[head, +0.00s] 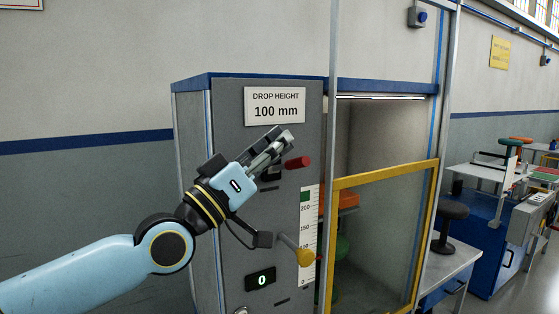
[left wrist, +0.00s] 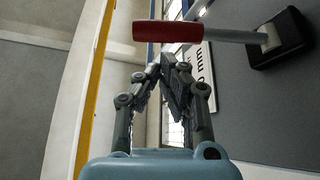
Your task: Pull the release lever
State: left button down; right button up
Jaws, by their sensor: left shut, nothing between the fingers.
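A lever with a red handle (head: 297,163) sticks out from the grey front panel of the test cabinet (head: 240,140), below the drop height sign. In the left wrist view, the red handle (left wrist: 172,31) sits on a metal rod that runs to a black mount (left wrist: 282,40). My left gripper (head: 284,138) is shut and empty, just above and left of the red handle in the head view. In the left wrist view, its fingertips (left wrist: 163,72) point toward the handle, with no contact visible. The right gripper is not in view.
A yellow-knobbed lever (head: 304,257) sticks out lower on the panel, beside a scale (head: 308,215) and a counter reading 0 (head: 261,280). A yellow-framed guard (head: 389,174) covers the bay on the right. A blue bench (head: 487,225) stands further right.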

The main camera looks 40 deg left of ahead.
pick_arm(q)
jog(key=shift+d+f, duration=0.2)
jog(key=shift+f, duration=0.2)
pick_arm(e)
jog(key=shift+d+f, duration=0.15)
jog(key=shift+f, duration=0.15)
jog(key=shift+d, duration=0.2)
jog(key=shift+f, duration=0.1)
pick_arm(q)
notch_tip(320, 180, down, 7)
jog(key=d+m+g+h+b, duration=0.1)
jog(key=m+g+h+b, duration=0.2)
jog(key=m+h+b, duration=0.6)
jog(key=shift+s+d+m+g+b, duration=0.35)
jog(key=shift+m+b, duration=0.8)
jog(key=shift+m, duration=1.65)
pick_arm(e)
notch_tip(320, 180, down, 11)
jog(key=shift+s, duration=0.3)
